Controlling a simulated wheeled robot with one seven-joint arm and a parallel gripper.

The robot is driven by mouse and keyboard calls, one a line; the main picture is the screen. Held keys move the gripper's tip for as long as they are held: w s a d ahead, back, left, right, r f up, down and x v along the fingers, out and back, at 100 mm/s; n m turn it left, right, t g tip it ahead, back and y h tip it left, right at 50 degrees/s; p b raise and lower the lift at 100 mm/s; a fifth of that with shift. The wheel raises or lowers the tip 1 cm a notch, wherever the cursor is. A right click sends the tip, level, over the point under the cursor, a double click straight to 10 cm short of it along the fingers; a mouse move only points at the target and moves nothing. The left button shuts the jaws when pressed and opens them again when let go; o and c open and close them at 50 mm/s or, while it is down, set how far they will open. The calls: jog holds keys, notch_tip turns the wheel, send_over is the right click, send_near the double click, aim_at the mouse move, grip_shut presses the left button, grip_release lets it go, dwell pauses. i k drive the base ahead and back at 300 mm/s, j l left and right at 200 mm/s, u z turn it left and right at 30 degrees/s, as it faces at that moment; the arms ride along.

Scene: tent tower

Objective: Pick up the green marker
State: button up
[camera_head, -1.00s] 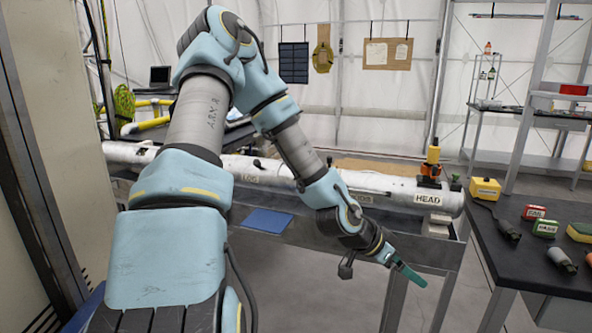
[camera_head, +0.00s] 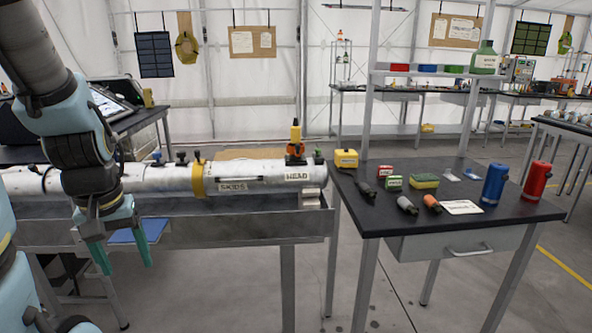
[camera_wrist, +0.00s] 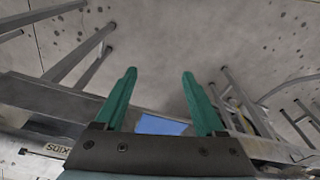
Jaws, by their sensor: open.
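I cannot make out a green marker for certain in either view. On the dark table (camera_head: 465,222) at the right lie several small items: a dark cylinder (camera_head: 366,190), a grey-and-black one (camera_head: 407,204) and an orange-and-grey one (camera_head: 432,203). A small green block with a white label (camera_head: 394,182) lies behind them. My gripper (camera_head: 125,265) hangs at the left in front of the metal bench, well away from the table. Its teal fingers are spread, with nothing between them. In the wrist view my gripper (camera_wrist: 159,75) is also open and empty above the grey floor.
A white pipe (camera_head: 245,178) lies along the metal bench (camera_head: 230,230). The table also bears a yellow box (camera_head: 345,158), a red block (camera_head: 385,171), a sponge (camera_head: 424,181), a blue canister (camera_head: 495,184) and a red canister (camera_head: 536,180). A shelf post (camera_head: 370,110) rises behind.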

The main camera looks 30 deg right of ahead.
aim_at(393, 183)
jog(key=k+l+u, duration=0.1)
jog(key=l, duration=0.8)
jog(key=k+l+u, duration=0.15)
jog(key=l, duration=0.3)
